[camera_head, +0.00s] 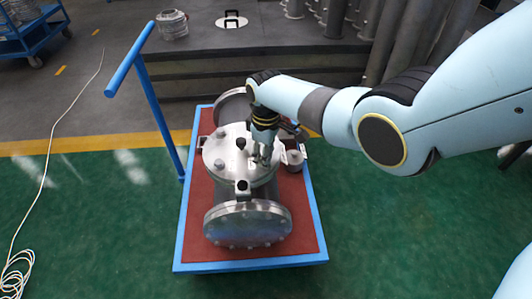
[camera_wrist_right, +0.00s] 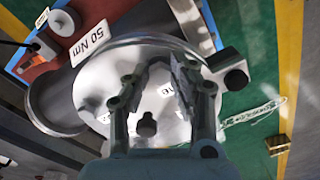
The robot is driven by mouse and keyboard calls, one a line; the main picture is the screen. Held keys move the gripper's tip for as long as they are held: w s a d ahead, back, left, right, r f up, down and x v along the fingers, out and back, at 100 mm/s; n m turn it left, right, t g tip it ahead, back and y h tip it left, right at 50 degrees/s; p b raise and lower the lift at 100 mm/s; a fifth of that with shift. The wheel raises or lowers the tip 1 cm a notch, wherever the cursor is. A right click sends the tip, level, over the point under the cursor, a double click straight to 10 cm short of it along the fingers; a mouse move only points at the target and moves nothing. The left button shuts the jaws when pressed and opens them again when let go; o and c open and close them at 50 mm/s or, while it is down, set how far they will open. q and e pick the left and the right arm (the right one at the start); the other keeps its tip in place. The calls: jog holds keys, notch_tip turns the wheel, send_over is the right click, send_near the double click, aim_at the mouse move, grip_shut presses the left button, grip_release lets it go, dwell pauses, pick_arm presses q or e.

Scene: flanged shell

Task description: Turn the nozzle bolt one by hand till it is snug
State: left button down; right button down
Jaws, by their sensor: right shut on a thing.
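The flanged shell stands on the cart; its round metal top flange (camera_head: 225,160) faces up and also shows in the wrist view (camera_wrist_right: 90,92). Dark bolts stand on this flange, one at its left part (camera_head: 219,165) and one in the wrist view (camera_wrist_right: 147,127). My right gripper (camera_head: 262,158) points down at the flange's right part. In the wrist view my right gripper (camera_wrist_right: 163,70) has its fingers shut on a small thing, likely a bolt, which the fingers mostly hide. I cannot read which number it is. My left gripper is not in view.
The blue cart (camera_head: 183,235) has a red top and an upright handle (camera_head: 150,85) at left. A small metal cylinder (camera_head: 294,160) stands right of the flange. A "50 Nm" label (camera_wrist_right: 90,43) shows beside the flange. A white cable (camera_head: 45,165) lies on the floor.

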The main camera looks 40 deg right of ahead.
jog(key=shift+w+r, duration=0.2)
dwell(0.3)
jog(key=c, duration=1.4)
grip_release()
jog(key=shift+c, duration=0.2)
jog(key=o, duration=0.3)
jog(key=shift+s, duration=0.15)
jog(key=shift+f, duration=0.1)
notch_tip(320, 180, up, 12)
jog(key=shift+r, duration=0.1)
